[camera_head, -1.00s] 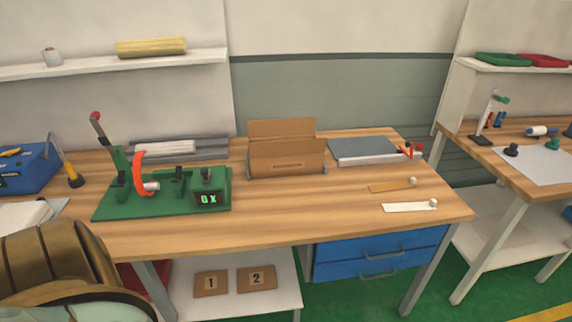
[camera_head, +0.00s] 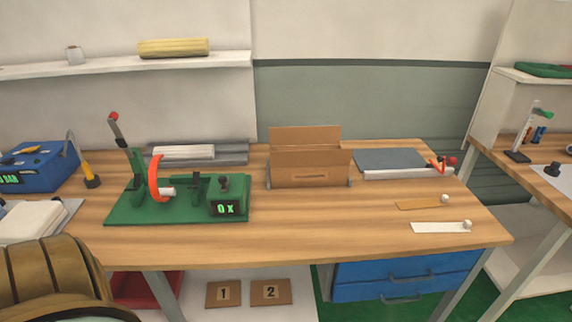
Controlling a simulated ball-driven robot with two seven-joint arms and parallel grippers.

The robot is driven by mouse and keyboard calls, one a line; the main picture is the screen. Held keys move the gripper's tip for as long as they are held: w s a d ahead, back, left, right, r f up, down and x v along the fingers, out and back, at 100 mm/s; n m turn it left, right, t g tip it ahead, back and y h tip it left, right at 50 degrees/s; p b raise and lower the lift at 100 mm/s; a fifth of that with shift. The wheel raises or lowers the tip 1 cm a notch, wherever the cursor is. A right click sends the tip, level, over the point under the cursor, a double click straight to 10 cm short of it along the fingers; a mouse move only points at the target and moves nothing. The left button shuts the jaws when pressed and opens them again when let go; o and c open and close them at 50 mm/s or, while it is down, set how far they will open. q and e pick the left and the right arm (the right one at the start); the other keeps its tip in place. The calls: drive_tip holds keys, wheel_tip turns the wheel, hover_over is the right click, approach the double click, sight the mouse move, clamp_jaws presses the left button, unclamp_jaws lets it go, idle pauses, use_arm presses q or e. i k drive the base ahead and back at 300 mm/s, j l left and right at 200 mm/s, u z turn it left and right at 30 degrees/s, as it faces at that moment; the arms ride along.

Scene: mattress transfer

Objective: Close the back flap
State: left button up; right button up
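A brown cardboard box (camera_head: 310,175) stands on the wooden workbench, a little right of the middle of the view. Its back flap (camera_head: 305,135) stands up behind the opening. A front panel or flap edge (camera_head: 312,155) shows below and before it. A small dark slot or label is on the box's front face. The inside of the box is hidden from this angle. Neither of my grippers is in view.
A green fixture (camera_head: 180,205) with a lever, an orange part and a display stands left of the box. A grey-topped tray (camera_head: 390,160) lies to the right. Two strips, tan (camera_head: 418,206) and white (camera_head: 438,228), lie near the right edge. The bench front is clear.

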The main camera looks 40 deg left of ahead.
sight(317, 135)
drive_tip(key=i+j+u, duration=0.3)
drive_tip(key=u, duration=0.2)
drive_tip(key=i+j+u, duration=0.45)
drive_tip(key=k+l, duration=0.05)
drive_tip(key=k, duration=0.05)
